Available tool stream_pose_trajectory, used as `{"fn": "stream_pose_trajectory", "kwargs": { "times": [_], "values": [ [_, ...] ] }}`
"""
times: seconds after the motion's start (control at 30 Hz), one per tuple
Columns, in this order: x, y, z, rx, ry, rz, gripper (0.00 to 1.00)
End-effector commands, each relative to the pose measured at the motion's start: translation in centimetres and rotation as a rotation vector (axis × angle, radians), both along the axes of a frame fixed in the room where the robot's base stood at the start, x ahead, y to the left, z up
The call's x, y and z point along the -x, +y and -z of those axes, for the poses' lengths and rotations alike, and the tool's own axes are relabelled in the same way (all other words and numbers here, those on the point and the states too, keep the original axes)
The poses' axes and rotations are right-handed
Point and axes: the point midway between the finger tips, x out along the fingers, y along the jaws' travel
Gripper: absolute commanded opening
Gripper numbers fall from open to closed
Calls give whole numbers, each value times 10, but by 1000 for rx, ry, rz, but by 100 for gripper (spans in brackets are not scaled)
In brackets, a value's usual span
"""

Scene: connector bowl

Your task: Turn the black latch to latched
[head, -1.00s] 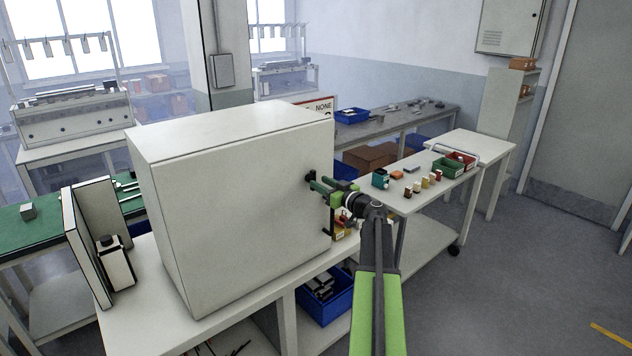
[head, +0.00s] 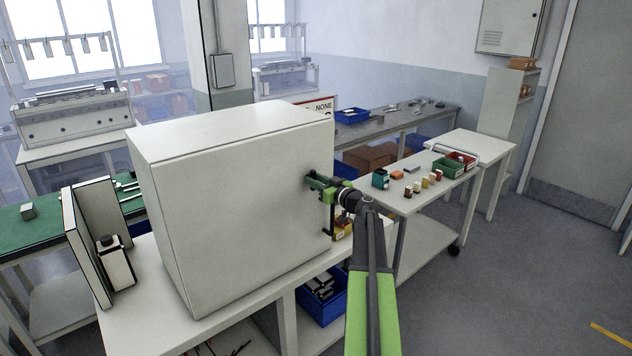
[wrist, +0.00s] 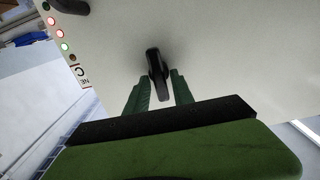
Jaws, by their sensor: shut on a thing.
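The black latch (wrist: 156,70) sticks out of the pale cabinet face in the wrist view, long and slightly tilted. My gripper (wrist: 160,88) has its two green fingers on either side of the latch, shut on it.
A black handle (head: 331,218) is on the same cabinet side. Red and green lights (wrist: 58,33) line the panel in the wrist view. A blue bin (head: 323,300) sits below. A cart (head: 425,190) with small parts stands right. Floor at right is clear.

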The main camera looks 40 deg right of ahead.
Motion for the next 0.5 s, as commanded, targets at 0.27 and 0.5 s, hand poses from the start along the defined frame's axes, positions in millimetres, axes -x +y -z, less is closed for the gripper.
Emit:
{"fn": "stream_pose_trajectory", "kwargs": {
  "times": [0.27,0.5],
  "values": [
    [0,0,0,-59,-1,-2,0],
    [0,-1,1,-223,-5,-2,0]
  ]
}}
